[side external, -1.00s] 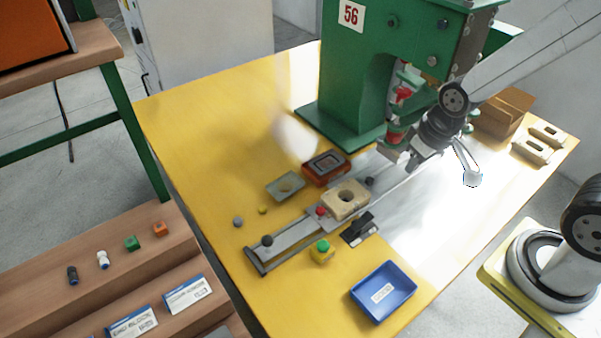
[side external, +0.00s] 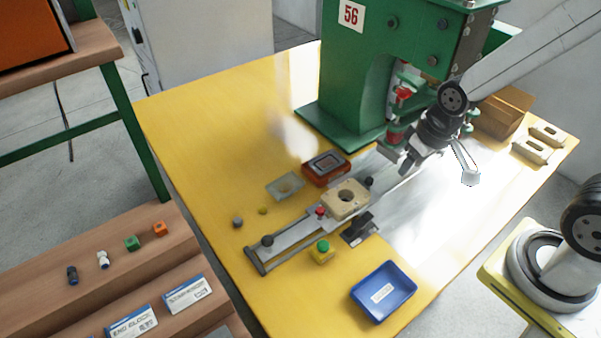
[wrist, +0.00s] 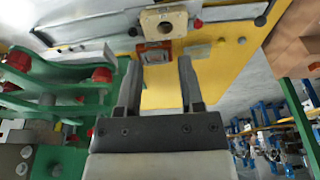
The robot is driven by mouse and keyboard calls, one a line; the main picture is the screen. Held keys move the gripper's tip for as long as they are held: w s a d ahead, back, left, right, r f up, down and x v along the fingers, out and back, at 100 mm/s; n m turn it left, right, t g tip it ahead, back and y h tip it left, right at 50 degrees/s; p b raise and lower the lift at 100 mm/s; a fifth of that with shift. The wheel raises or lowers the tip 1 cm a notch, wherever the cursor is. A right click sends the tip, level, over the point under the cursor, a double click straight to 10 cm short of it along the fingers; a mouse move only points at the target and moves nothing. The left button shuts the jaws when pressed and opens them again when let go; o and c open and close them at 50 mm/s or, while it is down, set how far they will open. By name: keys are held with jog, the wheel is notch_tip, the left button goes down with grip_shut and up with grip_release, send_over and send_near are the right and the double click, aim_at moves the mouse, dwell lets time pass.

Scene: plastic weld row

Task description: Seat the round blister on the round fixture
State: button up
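The round blister is a thin, pale clear card (side external: 286,186) with a round form in its middle. It lies flat on the yellow table, left of the red tray, and shows as a greyish patch in the wrist view (wrist: 198,51). The round fixture is a beige block (side external: 335,207) with a round hole, on the metal slide rail; it also shows in the wrist view (wrist: 177,27). My gripper (side external: 405,169) is above the rail near the green press, apart from both. In the wrist view its two fingers (wrist: 159,60) are spread with nothing between them.
The green press (side external: 345,105) stands behind the rail. A red tray (side external: 322,179) is beside the fixture. A yellow-green button box (side external: 322,256) and blue bin (side external: 386,307) are in front. Cardboard (side external: 508,107) and pale parts (side external: 540,143) lie right.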

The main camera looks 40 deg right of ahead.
jog(key=o, duration=0.3)
jog(key=shift+w, duration=0.35)
jog(key=shift+o, duration=1.4)
jog(key=w+a+f+m, duration=0.1)
jog(key=w+m, duration=0.2)
jog(key=w, duration=0.5)
jog(key=shift+w+a+m+g, duration=0.3)
jog(key=shift+w, duration=0.05)
jog(key=w+a+f+m+g, duration=0.1)
jog(key=w+a+f+m, duration=0.3)
jog(key=w+f+m, duration=0.2)
jog(key=w+a+f+m+g, duration=0.1)
jog(key=w+a+f+m, duration=0.3)
jog(key=w+f+m, duration=0.3)
jog(key=w+f, duration=0.3)
jog(key=w, duration=0.4)
jog(key=shift+a, duration=0.4)
